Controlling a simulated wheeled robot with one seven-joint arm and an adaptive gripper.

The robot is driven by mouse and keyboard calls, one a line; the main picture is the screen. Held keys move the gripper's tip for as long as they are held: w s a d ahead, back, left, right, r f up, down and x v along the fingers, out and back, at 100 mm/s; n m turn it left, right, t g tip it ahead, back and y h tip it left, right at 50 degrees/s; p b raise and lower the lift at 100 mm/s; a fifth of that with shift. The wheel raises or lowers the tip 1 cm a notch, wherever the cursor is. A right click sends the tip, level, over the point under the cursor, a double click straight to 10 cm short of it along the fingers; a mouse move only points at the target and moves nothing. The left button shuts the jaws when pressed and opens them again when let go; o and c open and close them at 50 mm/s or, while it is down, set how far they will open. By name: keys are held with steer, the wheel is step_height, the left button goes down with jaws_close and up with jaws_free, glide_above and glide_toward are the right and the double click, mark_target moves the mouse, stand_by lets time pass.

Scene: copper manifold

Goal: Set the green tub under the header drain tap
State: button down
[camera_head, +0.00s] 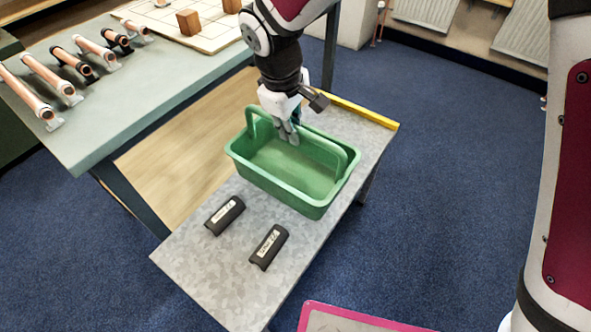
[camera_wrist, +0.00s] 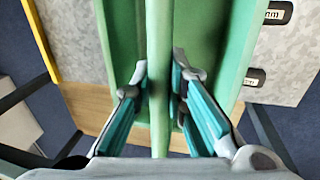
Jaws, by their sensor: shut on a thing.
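The green tub (camera_head: 292,190), an open rectangular carrier with a central carrying handle, is at the far part of a grey metal-topped bench. It looks level; I cannot tell whether it is lifted slightly. My gripper (camera_head: 287,131) reaches down from above onto the tub's handle, towards its left end. In the wrist view, my gripper (camera_wrist: 160,76) has a finger on each side of the green handle bar (camera_wrist: 159,110) and is shut on it. The tub looks empty. I cannot make out the header drain tap in either view.
Two black labelled half-sleeves (camera_head: 225,214) (camera_head: 268,246) lie on the grey bench (camera_head: 205,272) near the tub. A yellow strip (camera_head: 362,110) edges its far end. Copper pipe pieces (camera_head: 75,66) lie on the left table (camera_head: 130,100). Blue floor (camera_head: 450,160) is clear to the right.

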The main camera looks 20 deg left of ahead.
steer(key=b, duration=0.3)
glide_above(293, 175)
step_height(293, 175, down, 10)
steer(key=shift+r, duration=0.1)
steer(key=c, duration=1.6)
jaws_free()
step_height(293, 175, up, 12)
steer(key=s+p, duration=0.2)
steer(key=p, duration=0.1)
steer(key=shift+s+a, duration=0.15)
steer(key=shift+a, duration=0.25)
